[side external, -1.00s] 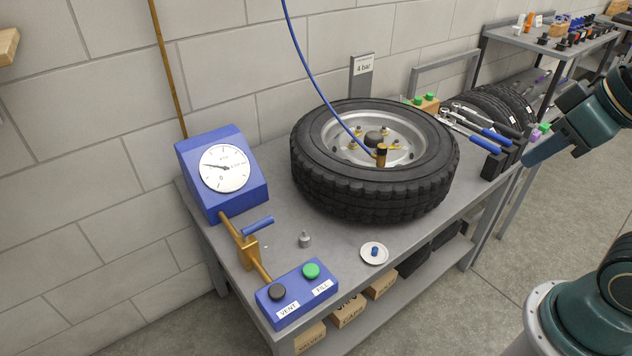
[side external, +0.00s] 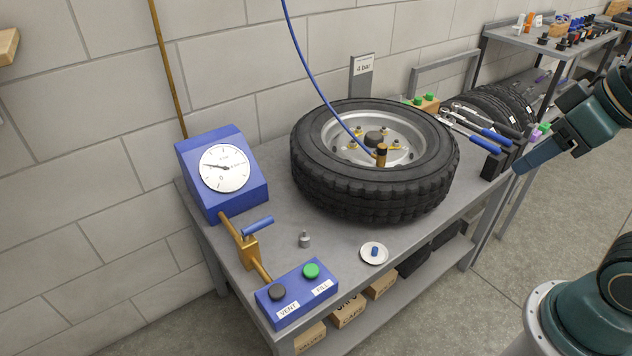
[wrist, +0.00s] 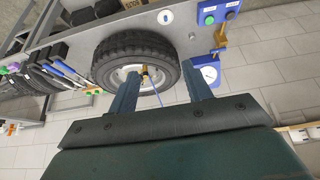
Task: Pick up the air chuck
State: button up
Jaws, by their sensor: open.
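The air chuck (side external: 381,155) is a small brass piece with a dark top at the end of a blue hose (side external: 310,75). It stands at the near side of the wheel rim, inside the tyre (side external: 375,195) lying on the bench. It also shows in the wrist view (wrist: 146,74), between my fingers in the picture but beyond them. My gripper (wrist: 161,72) is open and empty. In the side view my gripper (side external: 520,168) is right of the tyre, well apart from the chuck; its fingers overlap there.
A blue gauge box (side external: 222,172), a brass lever valve (side external: 247,248) and a VENT/FILL button box (side external: 297,292) are on the left of the bench. A small white dish (side external: 374,254) lies in front. Blue-handled tools (side external: 485,138) stand right of the tyre, near my gripper.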

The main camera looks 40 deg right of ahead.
jog(key=w+d+r+m+g, duration=0.2)
jog(key=w+r+m, duration=0.15)
jog(key=w, duration=0.75)
jog(key=m+g, duration=0.4)
jog(key=m, duration=0.4)
send_over(382, 144)
notch_tip(382, 144, down, 16)
jog(key=shift+w+a+r, duration=0.15)
jog(key=shift+a, duration=0.05)
jog(key=shift+s+d+f, duration=0.1)
jog(key=shift+f, duration=2.05)
jog(key=shift+s+f, duration=0.1)
jog(key=shift+f, duration=2.05)
